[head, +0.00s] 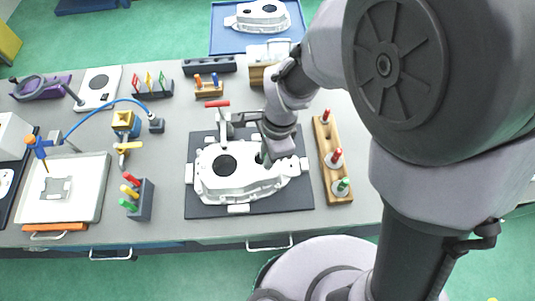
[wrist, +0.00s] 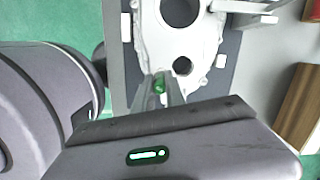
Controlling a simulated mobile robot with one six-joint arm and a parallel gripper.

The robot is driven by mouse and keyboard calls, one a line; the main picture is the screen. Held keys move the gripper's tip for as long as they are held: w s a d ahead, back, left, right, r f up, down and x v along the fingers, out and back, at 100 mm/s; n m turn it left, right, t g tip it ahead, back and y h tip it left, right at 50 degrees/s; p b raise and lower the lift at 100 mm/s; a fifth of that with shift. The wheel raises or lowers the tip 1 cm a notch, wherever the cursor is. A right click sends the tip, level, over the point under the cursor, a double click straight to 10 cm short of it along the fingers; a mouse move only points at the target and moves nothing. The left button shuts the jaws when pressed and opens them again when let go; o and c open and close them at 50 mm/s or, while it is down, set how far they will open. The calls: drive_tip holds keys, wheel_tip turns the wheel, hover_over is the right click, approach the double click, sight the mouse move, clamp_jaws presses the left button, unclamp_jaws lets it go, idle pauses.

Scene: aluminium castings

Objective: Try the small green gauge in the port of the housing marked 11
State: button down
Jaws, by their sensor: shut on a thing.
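The pale aluminium housing (head: 222,187) lies on a dark mat in the middle of the bench; I cannot read a number on it. In the wrist view the housing (wrist: 151,40) shows a large round opening and a smaller dark port (wrist: 182,65). My gripper (wrist: 161,88) is shut on the small green gauge (wrist: 159,86), of which only a short green part shows between the fingers. The gauge appears beside the small port, apart from it in the picture; its height is unclear. In the head view my gripper (head: 266,158) is over the housing's right half.
A wooden rack (head: 325,145) with red- and green-topped gauges stands right of the mat (head: 300,199). A red-handled clamp (head: 223,117) stands at the mat's back edge. A dark block (head: 146,203) with coloured handles and a white tray (head: 92,193) are to the left.

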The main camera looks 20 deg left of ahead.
drive_tip(key=shift+f+b, duration=1.7)
drive_tip(key=shift+f, duration=0.3)
idle(0.7)
idle(1.0)
drive_tip(key=shift+r+p, duration=3.4)
drive_tip(key=shift+r, duration=0.65)
drive_tip(key=shift+f, duration=0.1)
